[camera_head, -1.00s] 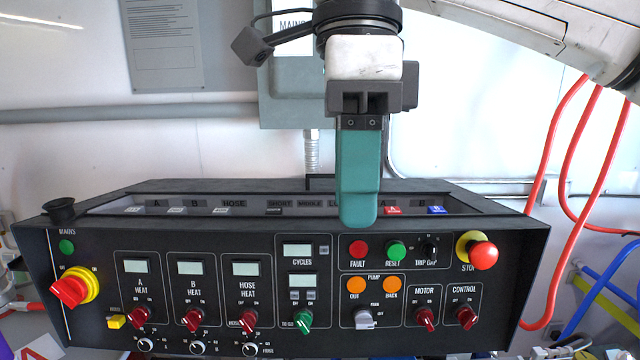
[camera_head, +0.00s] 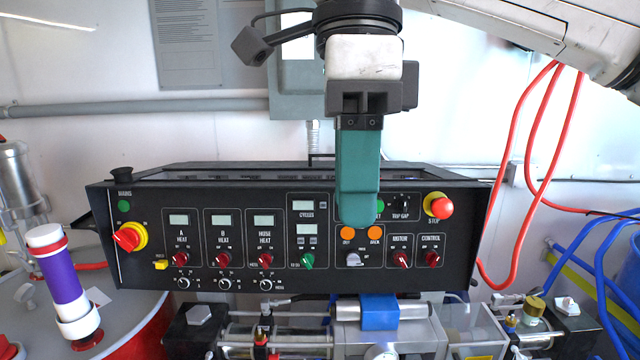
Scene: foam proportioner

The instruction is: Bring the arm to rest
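My gripper (camera_head: 358,222) hangs down from my arm in the upper middle of the view, with teal fingers seen from one side. I cannot tell whether the fingers are apart or together, and no held object shows. Behind it is the black control panel (camera_head: 150,210) of the proportioner, with knobs, small displays and buttons. The fingers cover part of the panel's pump section. The fault button is hidden, and the green reset button shows only partly.
Pump parts with a blue block (camera_head: 379,312) lie below the panel. A purple and white cylinder (camera_head: 62,278) stands on a drum lid at the left. Red hoses (camera_head: 522,150) hang at the right, near a blue drum (camera_head: 625,285). A grey pipe (camera_head: 130,108) runs along the wall.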

